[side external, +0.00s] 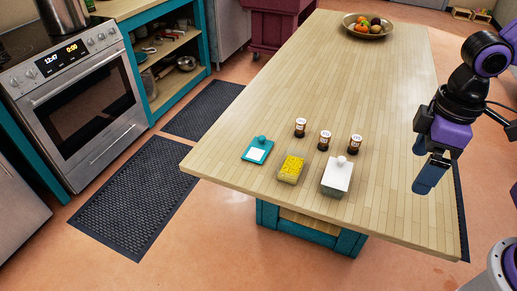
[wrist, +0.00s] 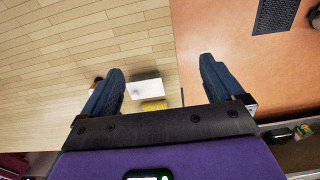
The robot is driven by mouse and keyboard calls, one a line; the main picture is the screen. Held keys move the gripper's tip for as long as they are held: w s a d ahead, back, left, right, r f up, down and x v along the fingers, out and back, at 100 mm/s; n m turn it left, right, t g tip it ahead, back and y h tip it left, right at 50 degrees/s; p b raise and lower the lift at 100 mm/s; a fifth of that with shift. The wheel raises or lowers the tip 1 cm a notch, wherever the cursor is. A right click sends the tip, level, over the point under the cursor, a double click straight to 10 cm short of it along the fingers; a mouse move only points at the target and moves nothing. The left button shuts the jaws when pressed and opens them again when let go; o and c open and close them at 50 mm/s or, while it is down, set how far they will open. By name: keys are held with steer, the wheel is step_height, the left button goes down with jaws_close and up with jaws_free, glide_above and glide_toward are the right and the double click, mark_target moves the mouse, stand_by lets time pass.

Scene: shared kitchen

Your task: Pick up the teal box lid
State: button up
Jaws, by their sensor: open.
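The teal box lid (side external: 258,153) has a pale square patch and a round teal knob at its far edge. It sits on the wooden table (side external: 330,90) near its front-left corner in the side view. I cannot make it out in the wrist view. An open box with yellow contents (side external: 291,168) stands to its right, and a box with a white knobbed lid (side external: 337,174) is further right. My gripper (side external: 430,174) is open and empty above the table's right side, well apart from the lid. Its two dark fingers are spread in the wrist view (wrist: 162,76).
Three small brown bottles (side external: 300,127) with pale tops stand in a row behind the boxes. A fruit bowl (side external: 367,27) is at the table's far end. An oven (side external: 85,100) is at the left. The middle of the table is clear.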

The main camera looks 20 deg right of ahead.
steer(key=w+a+r+m, duration=0.1)
steer(key=w+a+m, duration=0.3)
steer(key=w+a, duration=0.4)
steer(key=w+a+r+m, duration=0.2)
steer(key=w+a+m, duration=0.25)
steer(key=w, duration=0.55)
steer(key=m, duration=1)
glide_above(261, 141)
step_height(261, 141, down, 3)
steer(key=shift+n, duration=0.25)
step_height(261, 141, down, 17)
steer(key=shift+f, duration=0.1)
steer(key=c, duration=1.1)
